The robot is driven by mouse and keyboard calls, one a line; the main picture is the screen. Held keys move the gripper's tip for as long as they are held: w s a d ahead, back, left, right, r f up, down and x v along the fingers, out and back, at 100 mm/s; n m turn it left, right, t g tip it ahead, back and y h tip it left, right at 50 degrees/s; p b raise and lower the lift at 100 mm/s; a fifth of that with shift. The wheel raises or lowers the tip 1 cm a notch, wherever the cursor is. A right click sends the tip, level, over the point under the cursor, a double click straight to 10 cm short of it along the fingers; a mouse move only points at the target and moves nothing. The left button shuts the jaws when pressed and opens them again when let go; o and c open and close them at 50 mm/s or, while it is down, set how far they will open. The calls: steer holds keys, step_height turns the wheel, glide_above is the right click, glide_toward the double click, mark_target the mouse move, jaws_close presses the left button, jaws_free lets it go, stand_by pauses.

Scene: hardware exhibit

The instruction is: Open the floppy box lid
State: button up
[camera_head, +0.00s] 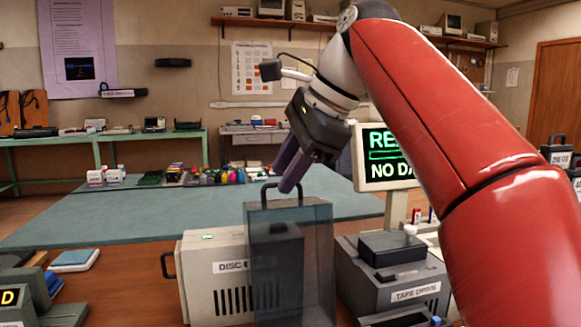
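A smoky see-through box (318,262) stands on the wooden counter in the middle foreground, with a dark block (275,262) showing inside it. It carries no readable label, so I cannot confirm that it is the floppy box. A dark arched handle (282,187) stands at its top. My gripper (289,182) points down at a slant, with its purple fingertips at the handle in the picture. Whether they touch it is unclear. The fingers overlap in this view, so their gap cannot be judged.
A beige disc unit (208,275) stands close on the left of the see-through box. A grey tape drive (400,285) stands close on its right, with a monitor (383,157) behind. A blue-green table (150,215) lies beyond, mostly clear in front of several small coloured items.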

stand_by(0.4)
steer(key=shift+v, duration=1)
steer(key=s+d, duration=0.5)
steer(key=d, duration=0.6)
steer(key=shift+s+r, duration=0.35)
steer(key=shift+d, duration=0.15)
